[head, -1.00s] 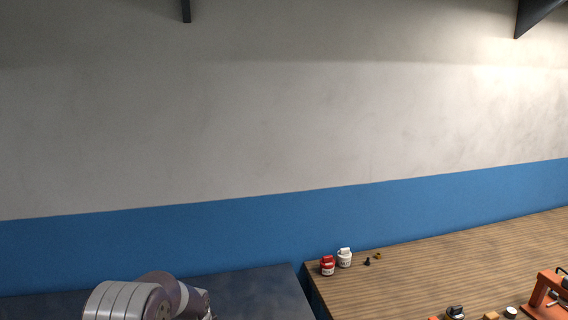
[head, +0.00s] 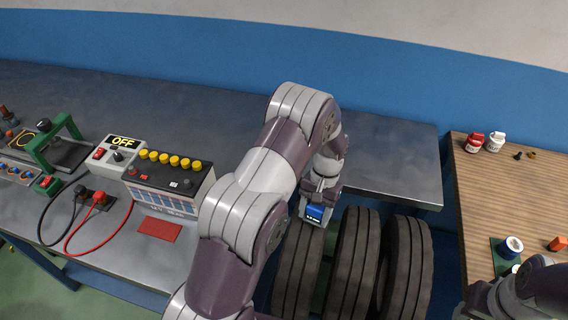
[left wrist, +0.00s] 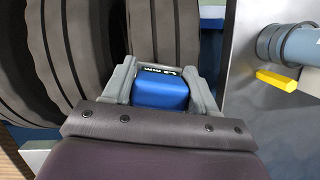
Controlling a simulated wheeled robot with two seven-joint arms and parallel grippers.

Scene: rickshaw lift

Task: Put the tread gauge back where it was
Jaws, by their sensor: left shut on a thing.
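The tread gauge (head: 315,213) is a small blue block with a dark display, seen in the head view at the top of the leftmost tyre (head: 297,270). It also shows in the left wrist view (left wrist: 160,90), between both fingers. My left gripper (head: 320,200) is shut on it, beside the tyre treads. I cannot tell if the gauge touches a tyre. A bare red pad (head: 160,228) lies on the grey bench. My right gripper is not visible; only parts of my right arm show at the lower right.
The grey bench (head: 390,150) carries a battery (head: 165,185), an OFF box (head: 118,155) and cables. More tyres (head: 355,265) stand in front. A yellow block (left wrist: 277,80) shows in the wrist view.

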